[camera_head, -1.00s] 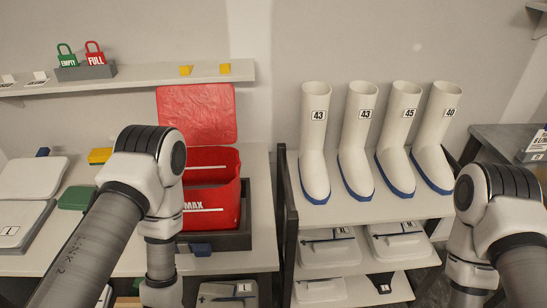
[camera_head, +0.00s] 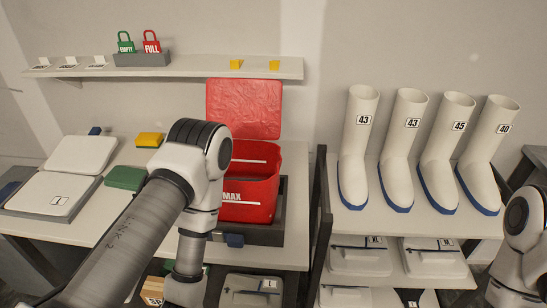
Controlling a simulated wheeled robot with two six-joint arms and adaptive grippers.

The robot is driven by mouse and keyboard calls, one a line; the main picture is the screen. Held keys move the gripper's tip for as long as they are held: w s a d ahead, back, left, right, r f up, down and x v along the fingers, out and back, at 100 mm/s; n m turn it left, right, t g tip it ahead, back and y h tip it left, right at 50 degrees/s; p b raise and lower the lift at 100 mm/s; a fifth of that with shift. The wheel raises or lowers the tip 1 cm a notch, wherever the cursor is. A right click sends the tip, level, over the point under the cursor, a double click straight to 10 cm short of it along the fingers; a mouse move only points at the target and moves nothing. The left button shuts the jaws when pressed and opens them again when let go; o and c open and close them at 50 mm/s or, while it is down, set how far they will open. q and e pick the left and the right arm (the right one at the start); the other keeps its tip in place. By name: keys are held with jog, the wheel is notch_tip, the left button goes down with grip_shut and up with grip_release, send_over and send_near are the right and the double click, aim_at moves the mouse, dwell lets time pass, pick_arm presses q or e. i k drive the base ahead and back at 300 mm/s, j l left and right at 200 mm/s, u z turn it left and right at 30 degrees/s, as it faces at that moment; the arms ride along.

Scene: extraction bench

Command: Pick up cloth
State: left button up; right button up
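I cannot single out a cloth for sure. A flat green piece (camera_head: 125,178) and a yellow piece (camera_head: 150,139) lie on the left bench, and a small blue piece (camera_head: 95,131) lies behind the white case. Another small blue piece (camera_head: 234,240) is at the front of the red bin's grey holder. Which of these, if any, is cloth is too small to tell. My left arm stands before the bench and hides part of it and of the bin. Both my grippers are out of the picture.
An open red bin (camera_head: 262,207) marked MAX sits in its holder on the bench. White cases (camera_head: 52,195) lie at left. White boots (camera_head: 353,150) stand on a rack at right. A wall shelf (camera_head: 195,69) holds green and red padlocks.

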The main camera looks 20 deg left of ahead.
aim_at(124, 177)
jog(key=u, duration=1.65)
